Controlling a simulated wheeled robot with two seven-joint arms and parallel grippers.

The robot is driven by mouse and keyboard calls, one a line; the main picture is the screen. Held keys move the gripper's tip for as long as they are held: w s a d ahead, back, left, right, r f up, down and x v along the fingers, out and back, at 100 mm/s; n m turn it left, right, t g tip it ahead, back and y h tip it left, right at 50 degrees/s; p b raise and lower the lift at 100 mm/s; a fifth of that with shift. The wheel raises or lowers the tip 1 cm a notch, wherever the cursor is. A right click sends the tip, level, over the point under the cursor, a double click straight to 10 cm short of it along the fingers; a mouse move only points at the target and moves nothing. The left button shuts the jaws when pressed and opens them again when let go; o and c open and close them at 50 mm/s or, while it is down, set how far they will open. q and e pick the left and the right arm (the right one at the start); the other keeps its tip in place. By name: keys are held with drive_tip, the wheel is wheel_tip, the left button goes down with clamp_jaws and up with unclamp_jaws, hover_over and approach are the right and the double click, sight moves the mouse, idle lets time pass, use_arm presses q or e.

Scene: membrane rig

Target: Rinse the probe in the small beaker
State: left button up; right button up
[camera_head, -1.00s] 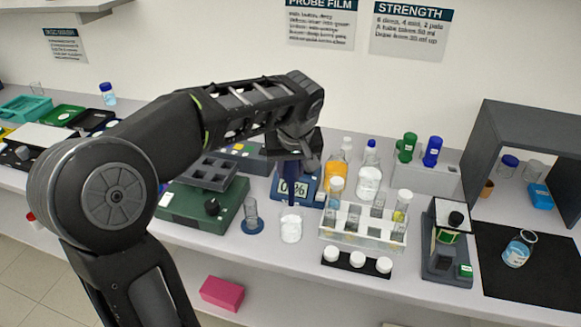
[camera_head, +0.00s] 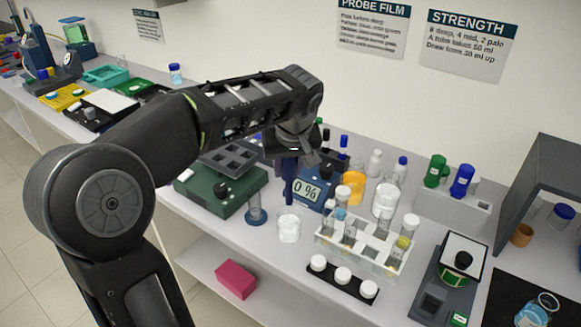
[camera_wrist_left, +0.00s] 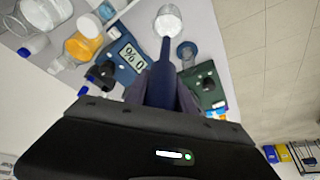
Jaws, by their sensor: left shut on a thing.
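My left gripper (camera_head: 296,152) is shut on the dark blue probe (camera_head: 289,180), which points down. In the left wrist view the probe (camera_wrist_left: 162,78) runs from between the fingers toward the small beaker. The small clear beaker (camera_head: 289,229) stands on the bench below the probe and also shows in the left wrist view (camera_wrist_left: 168,22). The probe's tip is at or just above the beaker's rim; I cannot tell whether it is inside. The blue meter (camera_head: 309,192) behind reads 0 %. My right gripper is not in view.
A glass cylinder on a blue base (camera_head: 255,212) stands close left of the beaker. A clear tube rack (camera_head: 362,248) and a black strip with white-capped vials (camera_head: 343,277) are close on the right. A green device (camera_head: 212,196) lies left. Bottles stand behind.

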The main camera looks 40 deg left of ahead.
sight(288, 199)
use_arm(q)
drive_tip(key=shift+s+a, duration=0.1)
drive_tip(key=shift+a, duration=0.05)
drive_tip(key=shift+f, duration=0.15)
wheel_tip(288, 199, down, 4)
drive_tip(key=b, duration=0.3)
wheel_tip(288, 199, down, 6)
drive_tip(key=b, duration=0.5)
drive_tip(key=shift+b, duration=0.3)
drive_tip(key=shift+r, duration=0.2)
idle(1.0)
wheel_tip(288, 199, up, 10)
drive_tip(key=p, duration=0.6)
drive_tip(key=shift+f+p, duration=0.25)
drive_tip(key=shift+p, duration=0.1)
